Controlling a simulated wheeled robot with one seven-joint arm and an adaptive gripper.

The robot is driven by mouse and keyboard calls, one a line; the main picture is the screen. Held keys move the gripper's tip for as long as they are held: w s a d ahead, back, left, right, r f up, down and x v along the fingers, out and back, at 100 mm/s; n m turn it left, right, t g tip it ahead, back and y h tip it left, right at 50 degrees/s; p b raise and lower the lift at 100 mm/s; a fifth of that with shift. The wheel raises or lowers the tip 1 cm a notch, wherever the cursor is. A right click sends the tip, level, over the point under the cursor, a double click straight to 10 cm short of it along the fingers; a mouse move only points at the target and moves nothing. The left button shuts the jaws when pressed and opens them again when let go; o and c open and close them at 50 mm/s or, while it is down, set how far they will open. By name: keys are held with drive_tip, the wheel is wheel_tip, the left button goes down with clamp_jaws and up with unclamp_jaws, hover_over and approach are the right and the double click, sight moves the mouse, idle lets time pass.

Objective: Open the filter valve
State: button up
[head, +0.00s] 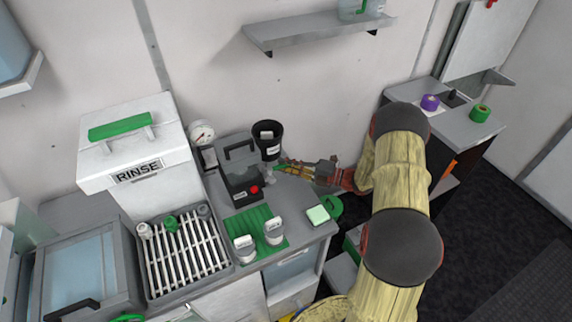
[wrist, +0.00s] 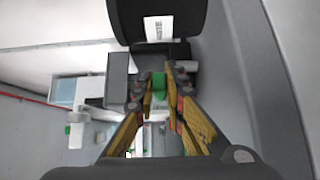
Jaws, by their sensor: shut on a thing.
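The black filter cup (head: 267,137) with a white label stands at the back of the counter, beside the grey dosing unit. It also shows at the top of the wrist view (wrist: 190,18). Just below the cup is a small valve with a green handle (wrist: 158,80). My gripper (head: 283,167) reaches in from the right, below the cup. In the wrist view my gripper (wrist: 159,95) has its yellow fingers on either side of the green handle, shut on it. The fingers partly hide the handle, and its exact angle is hard to tell.
The grey unit (head: 238,165) with a red knob stands left of my gripper. In front are a green mat (head: 248,222) with two white-lidded jars, and a pale green sponge (head: 318,215). A gauge (head: 201,133) and the RINSE box (head: 135,150) stand further left.

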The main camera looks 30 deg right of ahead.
clamp_jaws()
drive_tip(key=shift+s, duration=0.1)
idle(0.3)
drive_tip(key=shift+s+a+r+m+t+h+p, duration=0.1)
drive_tip(key=shift+s+r+m+t+h+p, duration=0.15)
drive_tip(key=shift+m+t+h+p, duration=0.7)
drive_tip(key=shift+s+m+h+p, duration=0.3)
drive_tip(key=shift+h+p, duration=0.15)
drive_tip(key=shift+p, duration=0.7)
drive_tip(key=shift+s+f+m+t+h+p, duration=0.25)
drive_tip(key=shift+t+h+p, duration=0.1)
drive_tip(key=shift+t+h, duration=0.15)
drive_tip(key=o, duration=0.7)
unclamp_jaws()
drive_tip(key=shift+c, duration=0.2)
